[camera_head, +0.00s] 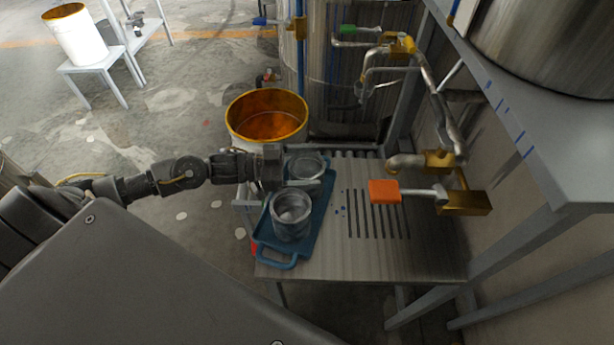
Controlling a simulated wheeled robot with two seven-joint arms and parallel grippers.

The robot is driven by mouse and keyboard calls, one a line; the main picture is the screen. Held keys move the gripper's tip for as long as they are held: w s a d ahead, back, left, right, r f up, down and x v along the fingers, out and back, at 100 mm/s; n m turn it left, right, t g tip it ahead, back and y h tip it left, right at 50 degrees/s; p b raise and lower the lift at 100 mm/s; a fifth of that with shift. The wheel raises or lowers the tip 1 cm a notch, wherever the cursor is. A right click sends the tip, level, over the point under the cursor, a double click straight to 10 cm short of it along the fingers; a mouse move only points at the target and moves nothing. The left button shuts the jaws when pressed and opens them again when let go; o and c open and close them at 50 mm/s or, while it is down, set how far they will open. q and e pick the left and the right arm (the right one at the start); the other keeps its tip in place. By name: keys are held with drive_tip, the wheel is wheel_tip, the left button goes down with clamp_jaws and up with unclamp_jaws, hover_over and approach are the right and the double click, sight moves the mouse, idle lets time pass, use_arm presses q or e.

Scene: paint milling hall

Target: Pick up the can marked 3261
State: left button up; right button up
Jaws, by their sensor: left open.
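A blue tray (276,262) lies on the slatted metal bench. A grey metal can (291,222) stands upright on its near part. A second grey can (306,166) stands behind it, partly hidden by my left gripper. No number is readable on either can from here. My left gripper (303,178) reaches in from the left over the tray, at the far can, with its jaws apart. I cannot tell whether its fingers touch that can. My right gripper is not in view.
A bucket with orange-brown contents (266,122) stands behind the gripper. An orange-handled valve (384,191) and brass pipework (438,160) stick out over the bench on the right. A grey shelf (560,140) overhangs the right side. The slatted bench (360,250) is bare right of the tray.

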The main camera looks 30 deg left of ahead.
use_arm(q)
drive_tip(key=c, duration=1)
drive_tip(key=shift+c, duration=0.2)
